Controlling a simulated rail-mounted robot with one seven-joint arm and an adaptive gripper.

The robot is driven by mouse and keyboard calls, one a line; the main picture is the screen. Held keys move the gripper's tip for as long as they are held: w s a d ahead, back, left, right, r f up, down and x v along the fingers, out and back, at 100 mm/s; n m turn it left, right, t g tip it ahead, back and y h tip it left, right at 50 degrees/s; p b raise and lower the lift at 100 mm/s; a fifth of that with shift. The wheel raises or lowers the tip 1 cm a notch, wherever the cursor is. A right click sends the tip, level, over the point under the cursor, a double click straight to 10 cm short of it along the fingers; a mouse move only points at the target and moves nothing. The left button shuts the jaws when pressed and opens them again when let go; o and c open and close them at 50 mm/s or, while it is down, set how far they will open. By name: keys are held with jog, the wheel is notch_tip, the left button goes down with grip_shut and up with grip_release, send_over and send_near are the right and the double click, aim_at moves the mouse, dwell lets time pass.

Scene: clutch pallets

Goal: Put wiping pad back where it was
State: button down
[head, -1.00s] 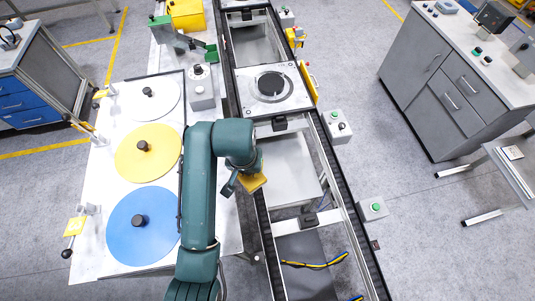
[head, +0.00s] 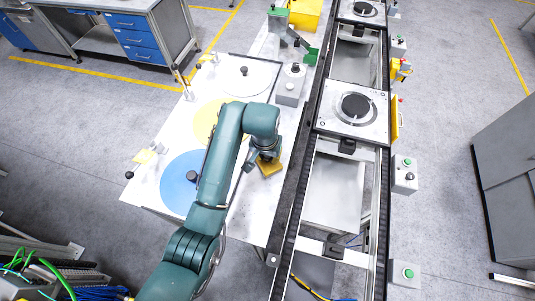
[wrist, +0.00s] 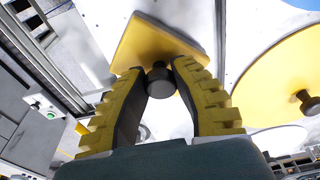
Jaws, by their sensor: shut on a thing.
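The wiping pad (head: 270,167) is a yellow square pad with a black knob. In the wrist view the pad (wrist: 150,42) shows beyond the fingertips, with its dark knob (wrist: 160,82) between them. My gripper (wrist: 158,72) is shut on the knob. In the head view my gripper (head: 265,156) is partly hidden by my own arm and is over the white table (head: 240,215), near its right part. I cannot tell whether the pad touches the table.
Blue (head: 178,184), yellow (head: 208,118) and white (head: 262,77) discs with black knobs lie on the table's left and back. A grey button box (head: 288,92) stands behind my gripper. The conveyor (head: 298,205) runs along the right, carrying pallets with clutch discs (head: 355,106).

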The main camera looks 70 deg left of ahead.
aim_at(266, 165)
jog(key=c, duration=0.9)
grip_release()
jog(key=shift+f, duration=0.15)
jog(key=shift+c, duration=0.2)
notch_tip(266, 165, up, 12)
jog(key=d, duration=0.1)
jog(key=shift+s+d, duration=0.25)
jog(key=shift+s, duration=0.2)
